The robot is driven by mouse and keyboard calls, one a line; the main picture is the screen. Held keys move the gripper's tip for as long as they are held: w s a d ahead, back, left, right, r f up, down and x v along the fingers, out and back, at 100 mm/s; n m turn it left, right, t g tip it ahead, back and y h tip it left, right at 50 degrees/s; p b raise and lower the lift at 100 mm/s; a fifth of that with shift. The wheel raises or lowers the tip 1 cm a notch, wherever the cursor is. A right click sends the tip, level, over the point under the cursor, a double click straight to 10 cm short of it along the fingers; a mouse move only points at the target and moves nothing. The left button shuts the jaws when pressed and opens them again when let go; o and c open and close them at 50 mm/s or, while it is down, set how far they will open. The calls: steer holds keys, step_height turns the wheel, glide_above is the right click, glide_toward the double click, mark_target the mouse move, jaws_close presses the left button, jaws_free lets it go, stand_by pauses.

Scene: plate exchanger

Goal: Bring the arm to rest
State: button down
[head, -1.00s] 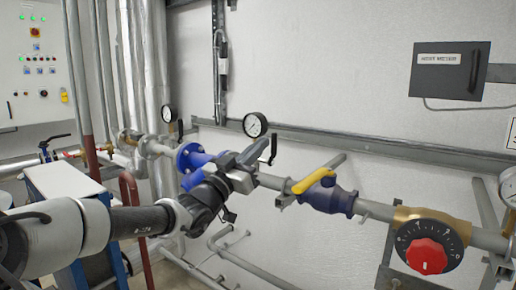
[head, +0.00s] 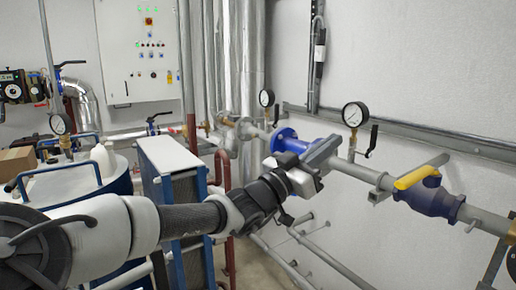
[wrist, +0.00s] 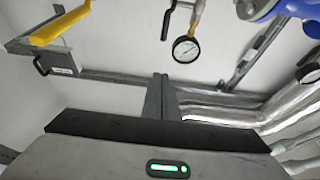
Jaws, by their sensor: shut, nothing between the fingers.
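My gripper (head: 330,146) is at the end of my arm, which reaches from the lower left of the head view toward the pipe run. In the wrist view its dark fingers (wrist: 162,98) are together and empty. In the head view it overlaps the pipe beside the blue flanged fitting (head: 288,143). I cannot tell the gap between them, and my gripper hides part of the pipe.
A pressure gauge (head: 355,114) and a valve with a yellow handle (head: 417,178) are right of my gripper. A blue-framed plate unit (head: 168,153) stands close behind my arm. A control cabinet (head: 139,48) is on the back wall. Bare floor shows below the pipes.

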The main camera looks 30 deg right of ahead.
steer(key=w+d+f+n+t+y, duration=0.15)
steer(key=f+y, duration=0.25)
steer(key=f, duration=0.4)
steer(key=w+d+f+n+t+y, duration=0.1)
steer(key=w+f+n+t+y, duration=0.15)
steer(key=f, duration=0.65)
steer(key=w+a+f+n+y, duration=0.1)
steer(key=w+a+f+y, duration=0.4)
steer(key=f, duration=0.4)
steer(key=a+f+n+t+y, duration=0.25)
steer(key=a+y, duration=0.55)
steer(key=a, duration=0.5)
steer(key=s+a+r+n+y, duration=0.2)
steer(key=a+r, duration=0.1)
steer(key=a, duration=0.3)
steer(key=s+a+r+n+y, duration=0.2)
steer(key=a, duration=0.3)
steer(key=s+a+r+n+g, duration=0.1)
steer(key=s+a+r+n, duration=0.1)
steer(key=s, duration=0.6)
steer(key=s+a+r+n+g+h, duration=0.1)
steer(key=s+a+r+n+g, duration=0.1)
steer(key=s, duration=0.6)
steer(key=shift+a+r+n, duration=0.35)
steer(key=shift+r+n, duration=0.4)
steer(key=shift+r, duration=0.1)
